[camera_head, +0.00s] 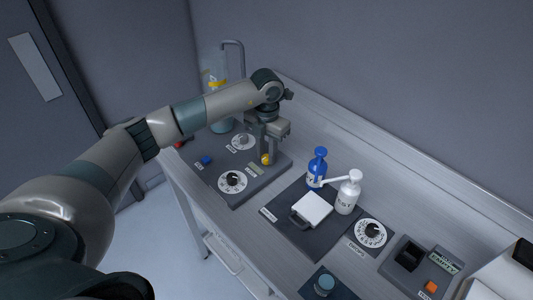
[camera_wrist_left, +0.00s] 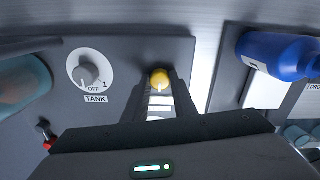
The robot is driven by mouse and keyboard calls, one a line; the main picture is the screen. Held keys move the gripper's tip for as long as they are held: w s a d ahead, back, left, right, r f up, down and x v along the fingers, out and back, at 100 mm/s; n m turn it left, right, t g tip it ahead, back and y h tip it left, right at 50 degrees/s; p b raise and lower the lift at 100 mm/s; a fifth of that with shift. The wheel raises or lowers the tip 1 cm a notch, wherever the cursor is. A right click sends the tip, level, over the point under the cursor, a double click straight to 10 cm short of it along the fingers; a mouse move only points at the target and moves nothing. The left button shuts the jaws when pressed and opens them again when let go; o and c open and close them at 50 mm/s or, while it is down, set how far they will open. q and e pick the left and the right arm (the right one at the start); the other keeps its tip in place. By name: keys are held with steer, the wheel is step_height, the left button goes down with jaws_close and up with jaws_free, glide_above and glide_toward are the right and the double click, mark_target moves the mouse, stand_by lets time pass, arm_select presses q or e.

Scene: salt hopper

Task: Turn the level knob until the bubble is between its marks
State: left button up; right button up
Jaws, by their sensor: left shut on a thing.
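The yellow level knob (camera_head: 267,159) sits on the dark grey panel (camera_head: 237,197) at the left part of the bench. It also shows in the left wrist view (camera_wrist_left: 160,78), between my fingertips. My left gripper (camera_head: 267,152) comes down from above and is shut on the knob. In the left wrist view its two fingers (camera_wrist_left: 160,88) flank the knob. A small pale level window (camera_head: 256,169) lies beside the knob; the bubble and its marks are too small to make out. My right gripper is not in view.
A blue pump bottle (camera_head: 317,170) and a white one (camera_head: 348,194) stand to the right.

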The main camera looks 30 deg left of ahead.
arm_select(q)
steer(key=b, duration=0.1)
steer(key=m+b, duration=0.1)
steer(key=shift+w+f+m+b, duration=0.1)
steer(key=shift+f+m+b, duration=0.1)
steer(key=shift+m+b, duration=0.1)
steer(key=shift+r+m+b, duration=0.15)
steer(key=shift+m+b, duration=0.2)
steer(key=shift+m, duration=0.05)
steer(key=shift+r, duration=0.1)
steer(key=o, duration=1)
steer(key=shift+o, duration=0.2)
